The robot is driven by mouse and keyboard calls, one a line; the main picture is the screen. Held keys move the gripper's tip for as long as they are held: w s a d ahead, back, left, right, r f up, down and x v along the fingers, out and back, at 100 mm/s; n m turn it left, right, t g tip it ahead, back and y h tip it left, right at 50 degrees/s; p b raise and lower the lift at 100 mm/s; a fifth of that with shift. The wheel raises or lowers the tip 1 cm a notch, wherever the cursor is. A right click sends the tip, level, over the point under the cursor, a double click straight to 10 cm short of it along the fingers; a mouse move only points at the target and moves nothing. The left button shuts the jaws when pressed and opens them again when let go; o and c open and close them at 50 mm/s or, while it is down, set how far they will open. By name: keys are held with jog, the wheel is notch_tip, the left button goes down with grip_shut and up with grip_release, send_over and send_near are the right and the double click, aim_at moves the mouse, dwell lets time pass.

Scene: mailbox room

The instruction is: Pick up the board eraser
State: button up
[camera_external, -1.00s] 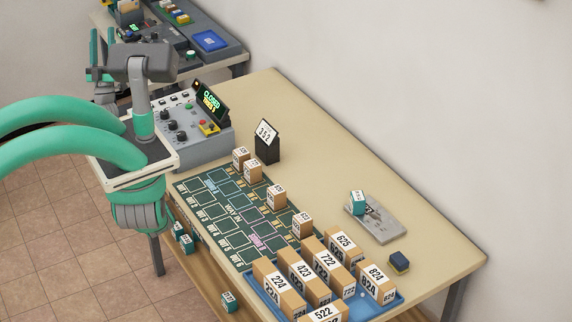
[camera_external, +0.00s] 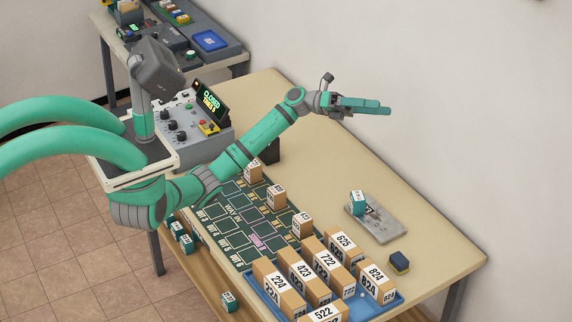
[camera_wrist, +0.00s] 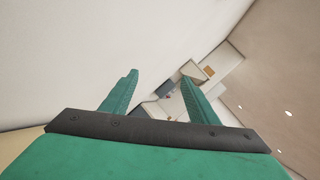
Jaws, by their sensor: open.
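The board eraser looks to be the small dark blue block with a tan layer (camera_external: 399,262), lying on the table near its right front corner. My gripper (camera_external: 388,107) is stretched out over the far side of the table, toward the wall, well above and behind the eraser and apart from it. In the wrist view my gripper (camera_wrist: 158,88) shows two green fingers spread apart with nothing between them. The eraser is not in the wrist view.
A blue tray (camera_external: 262,293) of numbered boxes stands left of the eraser. A grey plate (camera_external: 385,228) with a small teal box (camera_external: 358,202) lies behind it. A control console (camera_external: 190,125) and a green mat (camera_external: 225,222) are further left. The table's back right is clear.

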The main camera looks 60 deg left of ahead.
jog(key=s+d+f+m+g+y, duration=0.1)
jog(key=d+f+m+g, duration=0.5)
jog(key=d+f, duration=0.65)
jog(key=m+g+y, duration=0.4)
jog(key=m, duration=0.4)
send_over(396, 254)
jog(key=a, duration=0.1)
notch_tip(396, 254, down, 14)
jog(key=shift+w, duration=0.1)
jog(key=shift+m, duration=0.3)
jog(key=shift+f, duration=2.15)
notch_tip(396, 254, down, 2)
jog(key=shift+f, duration=0.2)
jog(key=shift+x, duration=1.2)
jog(key=shift+d+f, duration=0.25)
jog(key=shift+d, duration=0.1)
jog(key=shift+c, duration=0.6)
